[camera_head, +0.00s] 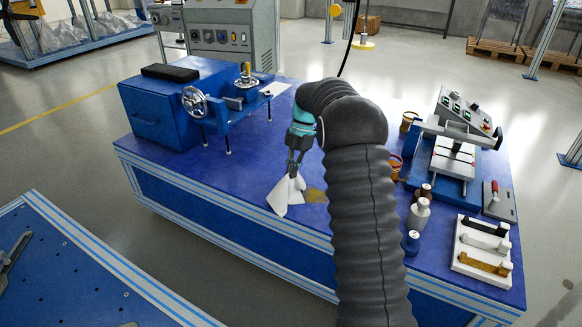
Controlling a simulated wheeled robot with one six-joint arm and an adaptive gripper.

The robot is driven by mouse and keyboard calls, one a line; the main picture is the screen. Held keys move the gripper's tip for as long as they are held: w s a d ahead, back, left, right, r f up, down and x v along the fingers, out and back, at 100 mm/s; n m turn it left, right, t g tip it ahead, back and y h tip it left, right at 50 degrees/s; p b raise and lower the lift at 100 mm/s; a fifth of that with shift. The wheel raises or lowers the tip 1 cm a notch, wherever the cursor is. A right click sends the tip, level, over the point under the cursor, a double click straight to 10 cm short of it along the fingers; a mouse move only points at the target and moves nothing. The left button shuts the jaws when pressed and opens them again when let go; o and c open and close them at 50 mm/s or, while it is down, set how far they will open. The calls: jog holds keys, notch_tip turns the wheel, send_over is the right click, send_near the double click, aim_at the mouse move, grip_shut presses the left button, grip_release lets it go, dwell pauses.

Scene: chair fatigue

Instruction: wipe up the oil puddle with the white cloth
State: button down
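The white cloth (283,197) hangs bunched beneath my gripper (294,170) over the front part of the blue table. My gripper points down with its fingers shut on the top of the cloth. The lower edge of the cloth is at or just above the tabletop; I cannot tell which. The oil puddle (315,195) is a brownish patch on the table just right of the cloth. Its right side is hidden behind my dark, ribbed arm.
The blue table (200,160) has a vise-like machine (233,100) at left. At right stand orange cups (394,165), bottles (418,214), a blue press (449,163) and a white tray (468,268). The tabletop left of the cloth is clear.

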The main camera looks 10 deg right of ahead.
notch_tip(320, 180, down, 5)
jog(key=shift+f+b, duration=0.1)
jog(key=shift+b, duration=1.1)
jog(key=shift+c, duration=1.6)
grip_release()
